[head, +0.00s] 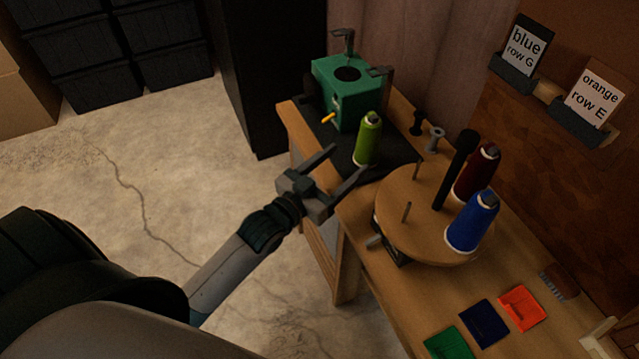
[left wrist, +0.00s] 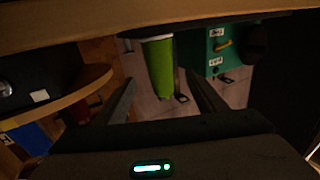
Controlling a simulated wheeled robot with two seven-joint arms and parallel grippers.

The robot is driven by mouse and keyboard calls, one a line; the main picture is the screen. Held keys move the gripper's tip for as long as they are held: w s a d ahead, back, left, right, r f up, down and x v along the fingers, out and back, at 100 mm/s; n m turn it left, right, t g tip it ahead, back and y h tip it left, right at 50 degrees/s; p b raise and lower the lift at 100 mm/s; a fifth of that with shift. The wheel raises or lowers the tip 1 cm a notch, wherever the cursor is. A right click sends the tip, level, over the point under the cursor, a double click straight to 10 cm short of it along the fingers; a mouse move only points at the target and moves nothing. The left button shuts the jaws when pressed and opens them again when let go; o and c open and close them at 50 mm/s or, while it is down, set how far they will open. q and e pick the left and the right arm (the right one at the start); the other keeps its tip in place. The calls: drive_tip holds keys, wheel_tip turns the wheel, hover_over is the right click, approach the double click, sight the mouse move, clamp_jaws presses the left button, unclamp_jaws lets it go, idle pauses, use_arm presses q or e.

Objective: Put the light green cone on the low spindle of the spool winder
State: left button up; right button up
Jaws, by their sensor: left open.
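The light green cone (head: 368,140) stands upright on the black mat beside the green spool winder (head: 340,104). My left gripper (head: 350,161) is open and empty, its fingers pointing toward the cone from its near side. In the left wrist view the cone (left wrist: 160,66) appears upside down, ahead of and between the spread fingers, apart from them. The winder's green box (left wrist: 210,50) shows just right of it there. I cannot make out which part of the winder is the low spindle. My right gripper is not in view.
A round wooden stand (head: 397,190) with a tall black post (head: 455,170), bare pegs, a blue cone (head: 472,222) and a dark red cone (head: 477,172) is right of the gripper. Small spools (head: 435,139) stand behind the mat. Coloured trays (head: 484,322) lie at the front.

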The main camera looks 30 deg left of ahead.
use_arm(q)
drive_tip(key=v, duration=0.7)
drive_tip(key=shift+s+b, duration=0.2)
drive_tip(key=shift+b, duration=0.25)
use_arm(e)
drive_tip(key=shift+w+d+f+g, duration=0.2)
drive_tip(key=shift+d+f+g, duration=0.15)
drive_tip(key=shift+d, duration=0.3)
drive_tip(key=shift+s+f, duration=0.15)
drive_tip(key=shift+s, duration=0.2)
